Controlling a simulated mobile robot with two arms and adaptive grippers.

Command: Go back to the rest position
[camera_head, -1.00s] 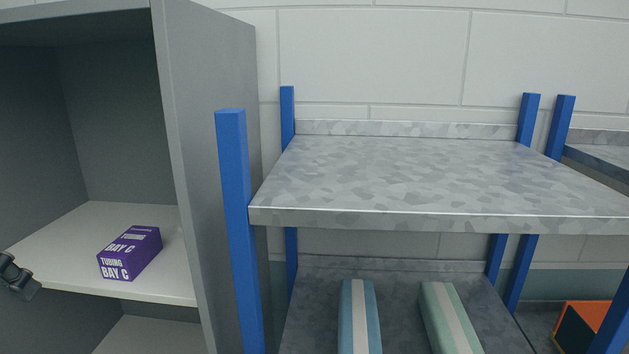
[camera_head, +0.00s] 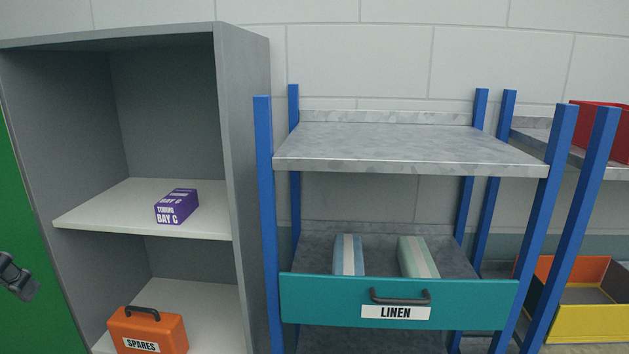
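My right gripper is out of view. A purple box (camera_head: 177,206) marked "TUBING BAY C" lies on the white upper shelf (camera_head: 105,212) of a grey cabinet, apart from my gripper.
An orange "SPARES" case (camera_head: 160,329) stands on the lower cabinet shelf. A blue-post rack holds a teal "LINEN" drawer (camera_head: 315,296) with a blue bundle (camera_head: 348,255) and a green bundle (camera_head: 418,257). Its top shelf (camera_head: 400,143) is empty. A yellow-orange bin (camera_head: 592,328) stands right.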

